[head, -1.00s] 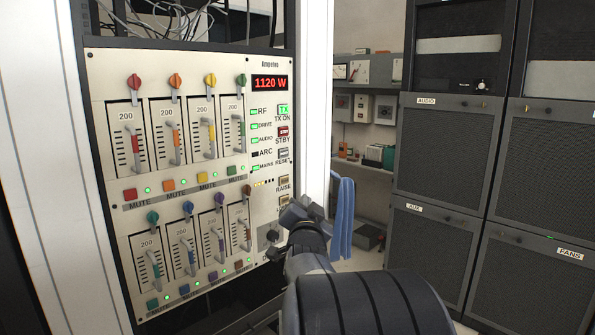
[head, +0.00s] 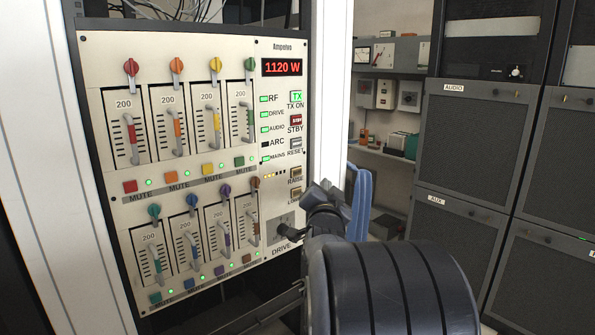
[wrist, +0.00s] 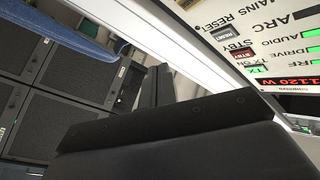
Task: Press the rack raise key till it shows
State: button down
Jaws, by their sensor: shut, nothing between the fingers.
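The rack raise key (head: 296,174) is a small tan button on the right side of the cream panel, its label partly covered by my gripper. The lower key (head: 296,193) sits just below it. My gripper (head: 318,191) is shut and empty, just right of these two keys; I cannot tell whether it touches the panel. The red display (head: 282,67) at the panel's top right reads 1120 W. In the wrist view my dark fingers (wrist: 154,86) point up beside the panel edge, and the raise key is not seen there.
The reset key (head: 296,143), red standby key (head: 295,120) and lit TX key (head: 296,97) stand above. A row of small amber lamps (head: 275,174) lies left of the raise key. A blue cloth (head: 361,200) hangs right of my gripper.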

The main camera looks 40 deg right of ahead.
aim_at(302, 170)
jog(key=shift+w+a+p, duration=0.15)
jog(key=shift+w+p, duration=0.7)
jog(key=shift+w, duration=1.1)
jog(key=shift+w+a+p, duration=0.15)
jog(key=shift+w+p, duration=0.65)
jog(key=shift+w, duration=1.1)
jog(key=shift+w, duration=0.4)
jog(key=shift+w+a, duration=0.1)
jog(key=shift+w, duration=0.25)
jog(key=shift+s+b, duration=0.1)
jog(key=shift+b, duration=0.25)
jog(key=shift+s+b, duration=0.6)
jog(key=shift+s, duration=0.05)
